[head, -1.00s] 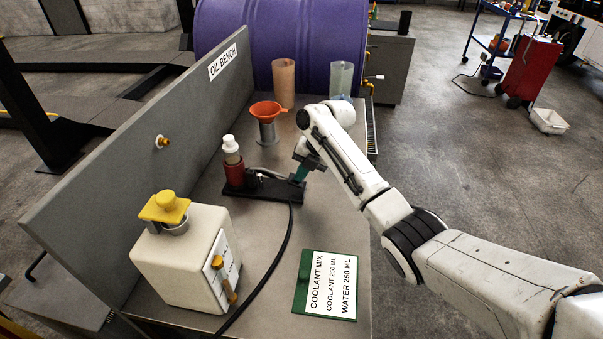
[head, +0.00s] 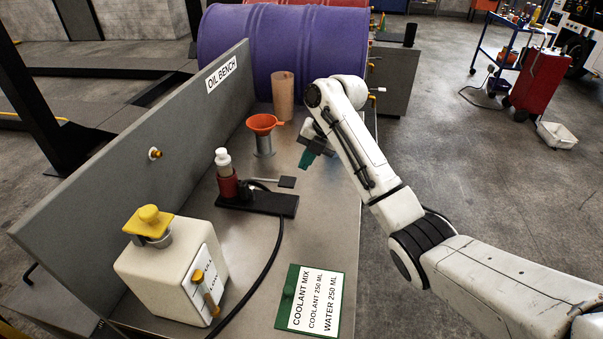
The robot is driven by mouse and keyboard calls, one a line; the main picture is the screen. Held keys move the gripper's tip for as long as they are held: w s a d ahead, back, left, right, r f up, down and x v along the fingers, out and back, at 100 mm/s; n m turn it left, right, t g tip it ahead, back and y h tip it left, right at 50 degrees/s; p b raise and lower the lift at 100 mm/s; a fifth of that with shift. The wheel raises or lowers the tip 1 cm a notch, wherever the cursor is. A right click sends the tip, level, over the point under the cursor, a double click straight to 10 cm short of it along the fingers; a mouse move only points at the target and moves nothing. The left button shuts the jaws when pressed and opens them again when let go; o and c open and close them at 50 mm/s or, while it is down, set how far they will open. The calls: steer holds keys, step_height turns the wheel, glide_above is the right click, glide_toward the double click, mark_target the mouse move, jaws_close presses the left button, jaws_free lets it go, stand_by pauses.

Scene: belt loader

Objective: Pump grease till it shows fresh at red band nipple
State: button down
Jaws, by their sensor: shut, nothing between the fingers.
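The grease pump has a red body with a white cap (head: 226,175) and stands upright on a black base plate (head: 262,203) on the bench. Its lever ends in a dark flat pad (head: 287,182) above the base. A black hose (head: 266,262) runs from it toward the front edge. A brass-coloured fitting (head: 154,153) sits on the grey upright panel; I cannot make out a red band or any grease on it. My gripper (head: 306,160), with green fingertips, is shut and empty, up and right of the lever pad and apart from it.
A white canister with a yellow cap (head: 170,275) stands front left. A coolant mix card (head: 310,301) lies at the front. An orange funnel (head: 264,123) and a tan cylinder (head: 283,95) stand behind the pump. A purple drum (head: 290,45) lies at the back.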

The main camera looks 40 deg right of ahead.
steer(key=shift+v, duration=1.5)
steer(key=shift+w+a, duration=0.1)
stand_by(0.6)
